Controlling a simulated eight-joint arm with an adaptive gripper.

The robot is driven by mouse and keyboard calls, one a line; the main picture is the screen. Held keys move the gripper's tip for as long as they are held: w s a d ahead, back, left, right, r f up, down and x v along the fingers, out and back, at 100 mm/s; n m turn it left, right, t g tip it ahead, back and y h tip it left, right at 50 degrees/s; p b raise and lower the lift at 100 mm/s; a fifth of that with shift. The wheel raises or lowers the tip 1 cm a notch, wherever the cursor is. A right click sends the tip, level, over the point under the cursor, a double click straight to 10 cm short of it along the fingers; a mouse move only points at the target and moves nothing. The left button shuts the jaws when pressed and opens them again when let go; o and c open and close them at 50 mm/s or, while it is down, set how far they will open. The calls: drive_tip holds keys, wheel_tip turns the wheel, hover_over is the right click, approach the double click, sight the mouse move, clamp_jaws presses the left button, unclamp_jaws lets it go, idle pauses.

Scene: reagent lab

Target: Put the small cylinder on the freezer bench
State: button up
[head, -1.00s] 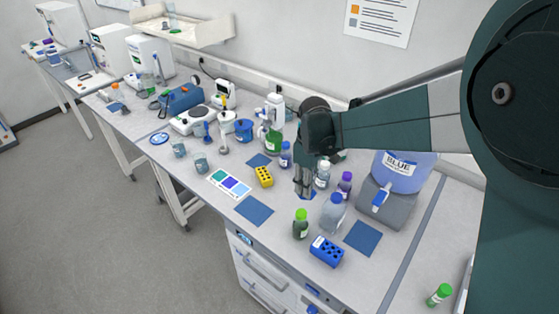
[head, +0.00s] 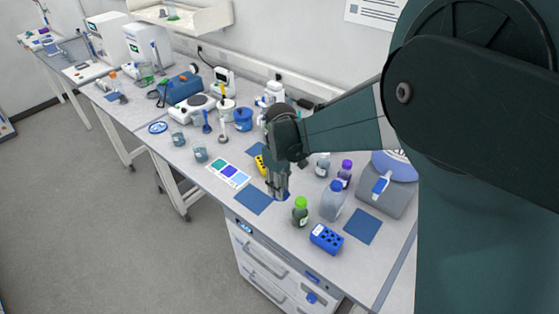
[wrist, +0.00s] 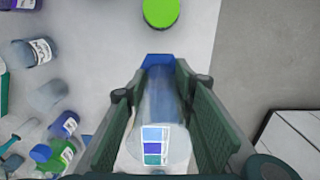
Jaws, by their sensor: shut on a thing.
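The small cylinder (wrist: 160,95) is clear with a blue base (wrist: 158,60). My gripper (wrist: 160,85) is shut on it, with one finger on each side. In the head view my gripper (head: 280,189) points down over the near bench (head: 278,231), left of the green-capped bottle (head: 300,213). Only a bit of the cylinder's blue base shows there beside the fingers. I cannot tell whether the base touches the bench. Several benches run away to the left; no label shows which is the freezer bench.
A blue rack (head: 326,239), a clear blue-capped bottle (head: 333,202) and a purple-capped bottle (head: 344,174) stand to the right.

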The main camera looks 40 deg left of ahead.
drive_tip(key=shift+f, duration=3.1)
drive_tip(key=shift+f+p, duration=0.3)
drive_tip(key=shift+f, duration=1.55)
drive_tip(key=shift+f, duration=0.15)
drive_tip(key=o, duration=0.9)
drive_tip(key=shift+c, duration=0.2)
drive_tip(key=shift+r+b, duration=0.3)
drive_tip(key=shift+r, duration=5.85)
